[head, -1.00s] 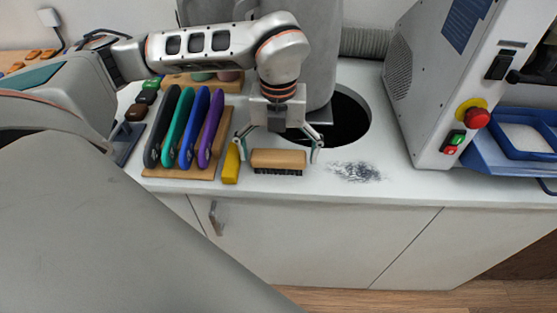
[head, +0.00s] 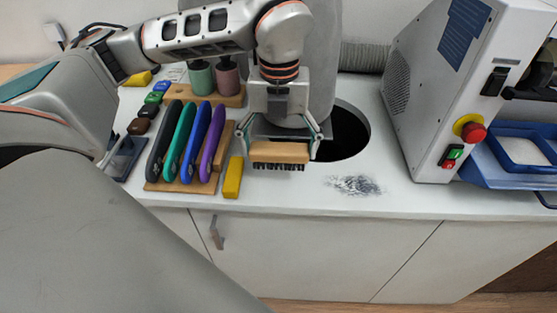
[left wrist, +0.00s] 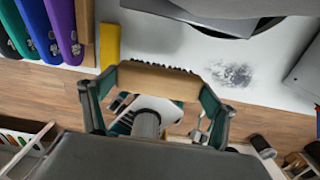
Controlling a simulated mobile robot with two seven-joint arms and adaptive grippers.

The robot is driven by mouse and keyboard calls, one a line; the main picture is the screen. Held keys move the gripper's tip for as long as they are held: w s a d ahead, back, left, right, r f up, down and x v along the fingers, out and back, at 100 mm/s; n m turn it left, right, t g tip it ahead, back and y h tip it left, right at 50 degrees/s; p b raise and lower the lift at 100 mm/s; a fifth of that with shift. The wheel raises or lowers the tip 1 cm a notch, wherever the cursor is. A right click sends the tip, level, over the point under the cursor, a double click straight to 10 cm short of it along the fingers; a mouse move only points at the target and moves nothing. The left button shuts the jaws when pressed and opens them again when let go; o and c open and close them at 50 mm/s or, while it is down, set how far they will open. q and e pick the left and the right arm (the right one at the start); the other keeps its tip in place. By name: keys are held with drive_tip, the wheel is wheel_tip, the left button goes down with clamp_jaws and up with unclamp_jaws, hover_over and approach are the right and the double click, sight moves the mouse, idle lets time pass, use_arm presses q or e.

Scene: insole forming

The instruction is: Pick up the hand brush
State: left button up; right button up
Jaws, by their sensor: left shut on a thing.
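The hand brush (head: 279,153) has a light wooden back and dark bristles pointing down. My left gripper (head: 280,142) is shut on it, with one finger at each end of the wooden back. In the left wrist view the brush (left wrist: 158,82) lies across between the two fingers of the left gripper (left wrist: 155,90). The brush appears to be held a little above the white counter, in front of the round hole. My right gripper is not in view.
A yellow block (head: 233,177) lies just left of the brush. A rack of coloured insoles (head: 187,142) stands further left. Dark dust (head: 354,185) lies on the counter to the right. A machine (head: 437,90) with a red button stands at the right, and a round hole (head: 345,135) is behind.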

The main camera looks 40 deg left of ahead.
sight(280, 147)
use_arm(q)
wheel_tip(280, 147, up, 13)
drive_tip(key=p, duration=0.1)
drive_tip(key=shift+r, duration=0.2)
